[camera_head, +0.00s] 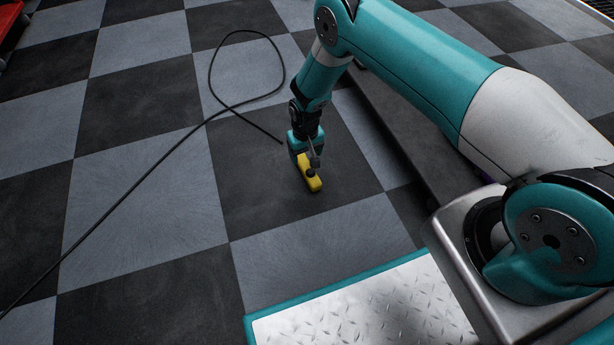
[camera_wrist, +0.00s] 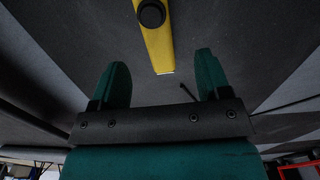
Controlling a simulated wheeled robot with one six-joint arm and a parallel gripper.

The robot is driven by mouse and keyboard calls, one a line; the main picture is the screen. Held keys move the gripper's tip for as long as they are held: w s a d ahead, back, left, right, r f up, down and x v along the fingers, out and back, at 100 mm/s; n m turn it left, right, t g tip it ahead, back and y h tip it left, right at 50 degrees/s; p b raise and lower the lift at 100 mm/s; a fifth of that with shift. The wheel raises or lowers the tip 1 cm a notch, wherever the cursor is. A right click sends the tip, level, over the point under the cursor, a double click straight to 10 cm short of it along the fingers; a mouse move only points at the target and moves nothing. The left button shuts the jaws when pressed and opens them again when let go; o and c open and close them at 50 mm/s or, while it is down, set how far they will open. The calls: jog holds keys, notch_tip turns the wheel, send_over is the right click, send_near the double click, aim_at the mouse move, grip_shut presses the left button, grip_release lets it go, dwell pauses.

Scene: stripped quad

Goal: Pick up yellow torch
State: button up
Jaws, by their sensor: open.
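The yellow torch (camera_head: 309,175) lies on a dark floor tile, partly hidden by my gripper in the head view. In the wrist view the yellow torch (camera_wrist: 157,38) shows as a long yellow body with a round black part, cut off by the top edge. My gripper (camera_head: 304,160) points down at the torch. In the wrist view my gripper (camera_wrist: 160,80) has its two green fingers wide apart, with nothing between them. The near end of the torch appears just beyond the fingertips, roughly in line with the gap. I cannot tell the exact height above it.
A black cable (camera_head: 150,170) loops across the checkered floor, with one end close to my gripper. A long dark low beam or step (camera_head: 400,125) runs to the right of the torch. A red object (camera_head: 10,18) stands at the far left. Floor left of the torch is mostly clear.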

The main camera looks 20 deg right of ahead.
aim_at(307, 167)
jog(key=f+b, duration=0.1)
jog(key=f, duration=0.1)
jog(key=f+b, duration=0.2)
jog(key=f, duration=0.1)
jog(key=f+b, duration=0.2)
jog(key=shift+s+d+f, duration=0.1)
jog(key=shift+d+f, duration=0.15)
jog(key=shift+f, duration=0.15)
jog(key=shift+r, duration=0.15)
jog(key=c, duration=1.1)
jog(key=shift+r, duration=0.1)
